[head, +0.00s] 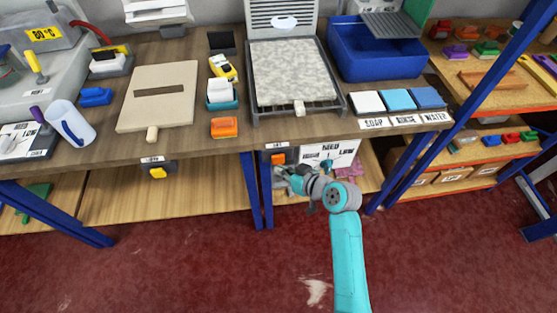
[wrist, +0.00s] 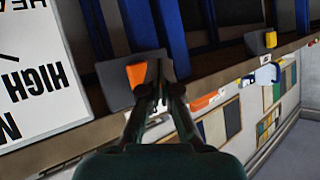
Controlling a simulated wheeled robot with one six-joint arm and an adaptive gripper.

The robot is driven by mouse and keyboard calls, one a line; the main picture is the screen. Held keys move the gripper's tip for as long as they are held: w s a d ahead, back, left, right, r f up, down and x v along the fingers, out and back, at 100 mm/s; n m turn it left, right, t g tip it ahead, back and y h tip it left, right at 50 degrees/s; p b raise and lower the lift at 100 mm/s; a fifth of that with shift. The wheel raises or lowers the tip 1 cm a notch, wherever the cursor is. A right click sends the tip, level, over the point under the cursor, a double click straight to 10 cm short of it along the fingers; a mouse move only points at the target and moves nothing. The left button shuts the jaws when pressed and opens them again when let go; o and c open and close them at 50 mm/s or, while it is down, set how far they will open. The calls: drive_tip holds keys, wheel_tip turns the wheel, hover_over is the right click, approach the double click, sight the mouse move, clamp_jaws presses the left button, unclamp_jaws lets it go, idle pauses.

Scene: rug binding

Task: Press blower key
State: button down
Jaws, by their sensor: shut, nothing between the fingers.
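An orange key (head: 278,159) sits on a dark housing on the bench's front edge, under a small label too small to read. A yellow key (head: 157,172) sits on a similar housing further left. I cannot read which one is the blower key. In the wrist view the orange key (wrist: 136,74) is just left of my fingertips, and the yellow key (wrist: 271,40) is far off to the right. My gripper (head: 281,172) is shut and empty, just below the orange key in the head view. In the wrist view my gripper (wrist: 160,88) partly covers the housing's right side; contact cannot be told.
A white sign (head: 330,155) with HIGH and LOW lettering hangs right of the orange key. Blue table legs (head: 257,190) stand below and left of my gripper. The bench (head: 195,130) above carries boards, bins and pads. The red floor in front is clear.

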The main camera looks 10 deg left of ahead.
drive_tip(key=shift+s, duration=0.1)
drive_tip(key=s, duration=0.2)
drive_tip(key=s+d, duration=0.1)
drive_tip(key=s, duration=0.1)
drive_tip(key=shift+s+d, duration=0.15)
drive_tip(key=shift+s, duration=0.15)
idle(0.8)
drive_tip(key=s+d+f+m+t+h, duration=0.2)
drive_tip(key=s+d+f+m+h, duration=0.1)
drive_tip(key=s+d, duration=0.55)
drive_tip(key=s+d+f+m+t+h, duration=0.2)
drive_tip(key=s+d+f+m+h, duration=0.1)
drive_tip(key=s+d, duration=0.55)
drive_tip(key=s+d+r+m+t+h, duration=0.1)
drive_tip(key=s+d+r+h, duration=0.1)
drive_tip(key=s+r, duration=0.5)
drive_tip(key=s+d+r+m+t+h, duration=0.1)
drive_tip(key=s+d+r+t+h, duration=0.1)
drive_tip(key=s+r, duration=0.6)
drive_tip(key=s+d, duration=0.1)
drive_tip(key=s, duration=0.5)
drive_tip(key=shift+d+t, duration=0.3)
